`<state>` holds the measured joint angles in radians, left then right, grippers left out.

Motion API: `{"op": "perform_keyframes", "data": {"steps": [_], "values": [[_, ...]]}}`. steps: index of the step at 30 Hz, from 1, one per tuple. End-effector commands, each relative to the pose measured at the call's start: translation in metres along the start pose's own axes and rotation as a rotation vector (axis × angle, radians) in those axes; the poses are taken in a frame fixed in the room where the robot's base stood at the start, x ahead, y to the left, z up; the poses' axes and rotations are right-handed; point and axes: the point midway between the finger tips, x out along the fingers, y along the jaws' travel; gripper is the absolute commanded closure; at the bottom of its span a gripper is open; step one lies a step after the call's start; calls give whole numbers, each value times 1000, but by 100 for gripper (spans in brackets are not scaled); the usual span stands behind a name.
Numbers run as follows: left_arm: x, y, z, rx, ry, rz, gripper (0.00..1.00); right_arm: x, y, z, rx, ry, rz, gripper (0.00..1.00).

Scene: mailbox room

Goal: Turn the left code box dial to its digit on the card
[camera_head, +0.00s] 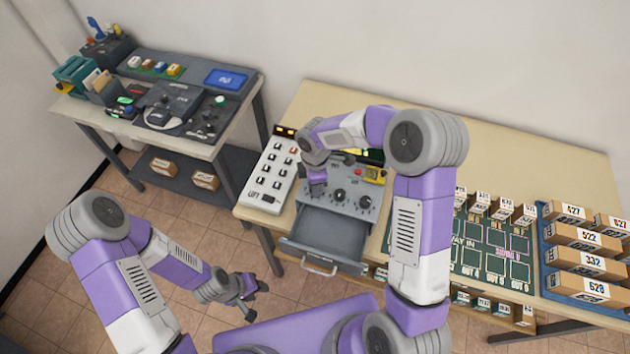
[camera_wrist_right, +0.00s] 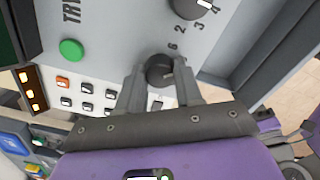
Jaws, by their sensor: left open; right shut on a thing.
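The grey code box (camera_head: 345,180) stands on the right-hand table, with a row of black dials on its sloped face. My right gripper (camera_head: 316,185) is over the left end of that row and hides the left dial in the head view. In the right wrist view the left dial (camera_wrist_right: 158,70) sits between the two fingers of my right gripper (camera_wrist_right: 160,82), which is shut on it. Digits beside it are partly covered. The middle dial (camera_head: 338,195) and right dial (camera_head: 365,202) are free. My left gripper (camera_head: 247,291) is open and empty, low over the floor. I cannot make out the card.
An open drawer (camera_head: 325,240) juts out below the code box. A white keypad panel (camera_head: 272,172) stands left of it. A green button (camera_wrist_right: 71,50) is near the held dial. Boxes in a blue tray (camera_head: 548,285) are at the right. Another table (camera_head: 230,135) stands left.

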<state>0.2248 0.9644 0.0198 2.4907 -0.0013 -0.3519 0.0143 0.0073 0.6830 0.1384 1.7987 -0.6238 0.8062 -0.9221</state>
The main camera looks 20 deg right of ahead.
Motion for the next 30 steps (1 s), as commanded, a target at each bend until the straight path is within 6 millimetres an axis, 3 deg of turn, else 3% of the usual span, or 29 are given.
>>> {"op": "perform_keyframes", "data": {"steps": [18,30], "values": [[-23,8,1,0,0,0,57,-2,0,0,-537,1,1,95],[-29,11,1,0,0,0,57,0,0,0,-700,0,1,95]]}}
